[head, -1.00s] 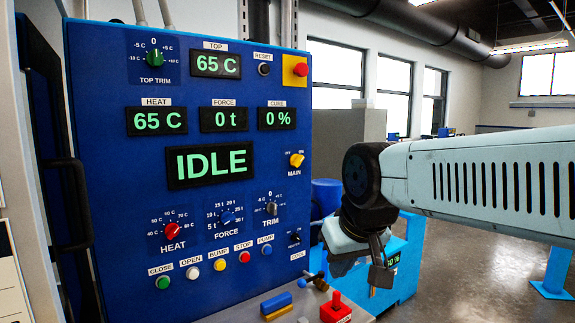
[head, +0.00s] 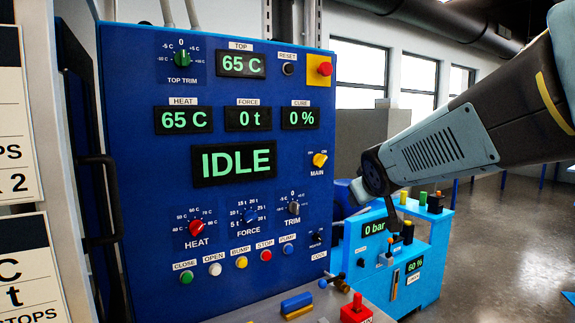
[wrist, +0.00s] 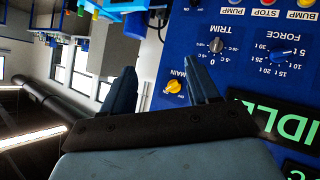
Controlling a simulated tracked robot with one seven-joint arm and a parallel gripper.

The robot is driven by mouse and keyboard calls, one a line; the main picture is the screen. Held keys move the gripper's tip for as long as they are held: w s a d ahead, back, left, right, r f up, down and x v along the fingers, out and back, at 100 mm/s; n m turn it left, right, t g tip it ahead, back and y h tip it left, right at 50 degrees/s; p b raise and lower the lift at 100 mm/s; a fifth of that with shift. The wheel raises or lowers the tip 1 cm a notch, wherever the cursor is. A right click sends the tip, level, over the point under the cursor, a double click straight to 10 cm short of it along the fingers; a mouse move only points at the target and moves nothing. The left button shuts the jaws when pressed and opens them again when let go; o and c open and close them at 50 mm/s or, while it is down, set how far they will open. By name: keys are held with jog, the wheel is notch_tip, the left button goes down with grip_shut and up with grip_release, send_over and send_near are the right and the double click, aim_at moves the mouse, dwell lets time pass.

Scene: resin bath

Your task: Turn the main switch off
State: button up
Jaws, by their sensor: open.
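The main switch (head: 319,160) is a yellow rotary knob at the right edge of the blue control panel (head: 130,230), above a MAIN label. Its pointer appears turned up and to the right, towards the ON mark. In the wrist view the yellow knob (wrist: 174,87) shows in the gap between the fingers, beyond them and nearer the right finger. My gripper (wrist: 161,66) is open and empty, with its two fingers apart. It is clear of the knob. In the head view my arm comes in from the right, and the fingers are hard to make out.
A red emergency button (head: 325,69) sits above the switch, and the trim knob (head: 294,208) sits below it. A light-blue unit (head: 425,275) with displays stands right of the panel. A ledge with a red block (head: 356,309) juts out below the panel.

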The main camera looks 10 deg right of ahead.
jog(key=shift+o, duration=1.4)
jog(key=w+d+r+n+t, duration=0.2)
jog(key=w+d+n+t, duration=0.1)
jog(key=w, duration=0.5)
jog(key=shift+d+r+y, duration=0.15)
jog(key=shift+r+y, duration=0.25)
jog(key=n+t+y, duration=0.3)
jog(key=n+y, duration=0.5)
send_near(320, 161)
jog(key=x, duration=0.5)
jog(key=d+x, duration=0.1)
jog(key=x, duration=0.2)
jog(key=shift+w+f, duration=0.3)
jog(key=shift+f, duration=0.1)
jog(key=shift+c, duration=0.2)
jog(key=c, duration=1)
